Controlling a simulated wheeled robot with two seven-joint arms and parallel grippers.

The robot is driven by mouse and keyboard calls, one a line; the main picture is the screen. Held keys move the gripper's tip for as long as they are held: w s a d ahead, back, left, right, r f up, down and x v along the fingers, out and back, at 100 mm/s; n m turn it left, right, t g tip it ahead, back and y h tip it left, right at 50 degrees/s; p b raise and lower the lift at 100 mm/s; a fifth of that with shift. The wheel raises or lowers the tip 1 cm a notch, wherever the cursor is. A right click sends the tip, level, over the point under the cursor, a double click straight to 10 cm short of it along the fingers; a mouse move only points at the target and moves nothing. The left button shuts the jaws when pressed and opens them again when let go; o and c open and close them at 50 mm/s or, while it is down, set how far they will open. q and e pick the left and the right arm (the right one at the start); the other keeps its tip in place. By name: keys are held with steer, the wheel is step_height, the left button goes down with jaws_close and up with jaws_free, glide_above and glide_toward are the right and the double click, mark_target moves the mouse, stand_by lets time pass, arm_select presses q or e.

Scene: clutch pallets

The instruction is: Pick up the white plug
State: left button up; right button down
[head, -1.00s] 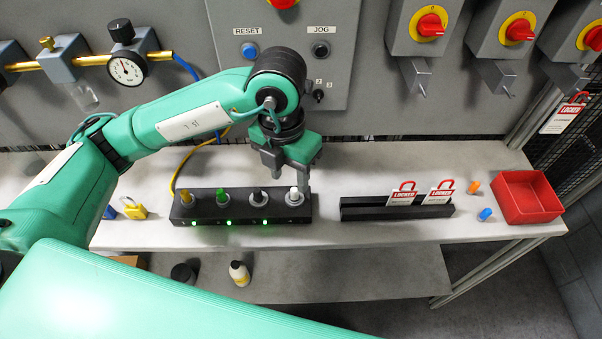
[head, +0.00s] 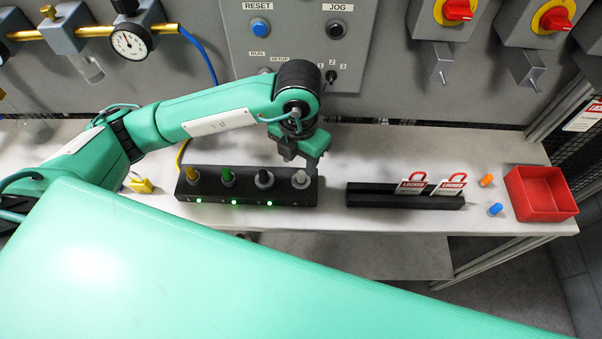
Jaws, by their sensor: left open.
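The white plug (head: 300,178) appears as a pale top in the rightmost socket of the black block (head: 246,189) on the bench. My left gripper (head: 300,162) points down just above and behind this plug. Its jaws are open, and I see nothing held between them. I cannot tell whether the fingers touch the plug. A yellow plug (head: 191,173), a green plug (head: 227,175) and a black plug (head: 264,176) stand upright in the other sockets. Three green lights glow on the block's front; none shows below the white plug. My right gripper is not in view.
Right of the block is a black rack (head: 374,195) with two red-and-white lockout tags. Further right lie an orange plug (head: 487,180), a blue plug (head: 495,209) and a red bin (head: 541,205). A grey control panel (head: 290,40) rises behind. My own green arm covers the foreground.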

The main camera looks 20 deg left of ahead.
mark_target(301, 172)
arm_select(q)
steer(key=shift+f+p, duration=0.4)
steer(key=shift+f, duration=0.1)
steer(key=f, duration=0.1)
steer(key=f+p, duration=0.1)
steer(key=f, duration=0.1)
steer(key=shift+w+d+f+p, duration=0.15)
steer(key=shift+w+f+p, duration=0.1)
steer(key=shift+p, duration=0.1)
steer(key=shift+f, duration=0.5)
steer(key=shift+c, duration=0.2)
jaws_close()
